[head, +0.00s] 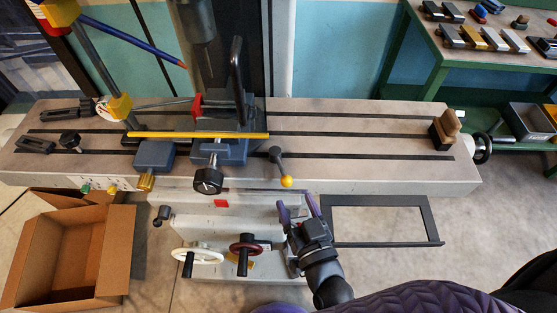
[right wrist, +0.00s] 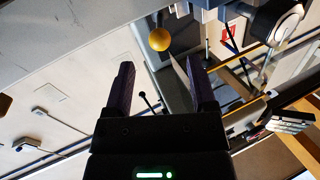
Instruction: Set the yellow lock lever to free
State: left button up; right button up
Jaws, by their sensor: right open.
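The lock lever (head: 281,168) is a dark lever with a yellow ball knob at its lower end. It hangs at the front edge of the machine table, right of the black knob, with the ball pointing down toward me. In the right wrist view the yellow ball (right wrist: 159,39) is ahead of the fingertips, roughly centred between them. My right gripper (head: 298,206) is open and empty, just below the ball and apart from it; its two purple fingers also show in the right wrist view (right wrist: 160,80). My left gripper is not in view.
A long yellow bar (head: 198,135) lies across the vise (head: 220,118) on the machine table (head: 360,170). White (head: 197,256) and dark red (head: 245,249) handwheels are left of my right gripper. A dark frame (head: 430,225) is to its right. An open cardboard box (head: 120,260) stands at lower left.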

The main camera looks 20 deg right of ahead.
aim_at(288, 183)
jog(key=w, duration=0.5)
jog(key=w+b, duration=0.1)
jog(key=w, duration=0.2)
jog(key=shift+a, duration=0.25)
jog(key=shift+c, duration=0.2)
grip_shut()
dwell(0.8)
